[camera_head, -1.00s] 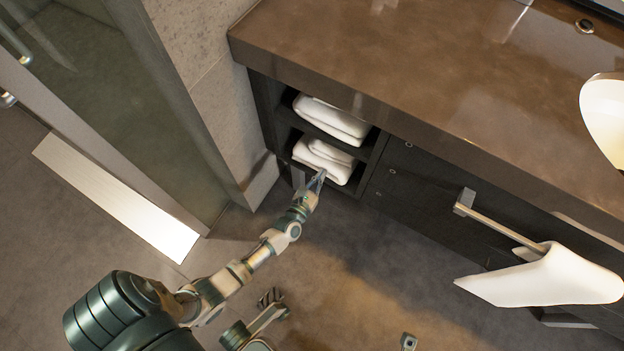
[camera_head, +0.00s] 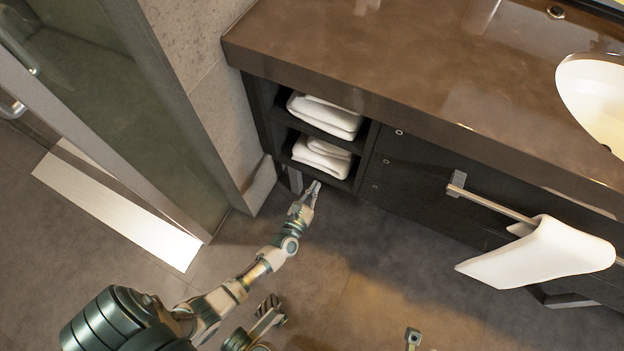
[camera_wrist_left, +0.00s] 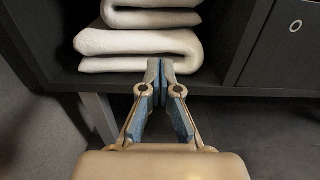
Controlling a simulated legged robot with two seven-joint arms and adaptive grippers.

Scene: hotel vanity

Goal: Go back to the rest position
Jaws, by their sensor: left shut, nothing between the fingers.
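My left gripper (camera_head: 314,187) is just in front of and below the lower shelf of the vanity's open cubby. In the left wrist view its fingers (camera_wrist_left: 160,72) are shut together with nothing between them. Behind the fingertips a folded white towel (camera_wrist_left: 140,45) lies on the lower shelf. That lower towel (camera_head: 322,157) also shows in the head view, with another folded towel (camera_head: 325,116) on the shelf above.
The brown vanity counter (camera_head: 400,70) overhangs the cubby, with a sink (camera_head: 595,95) at right. A white towel (camera_head: 540,252) hangs on a rail (camera_head: 490,202) at right. A glass shower panel (camera_head: 95,90) and wall stand at left. Floor (camera_head: 370,270) is clear.

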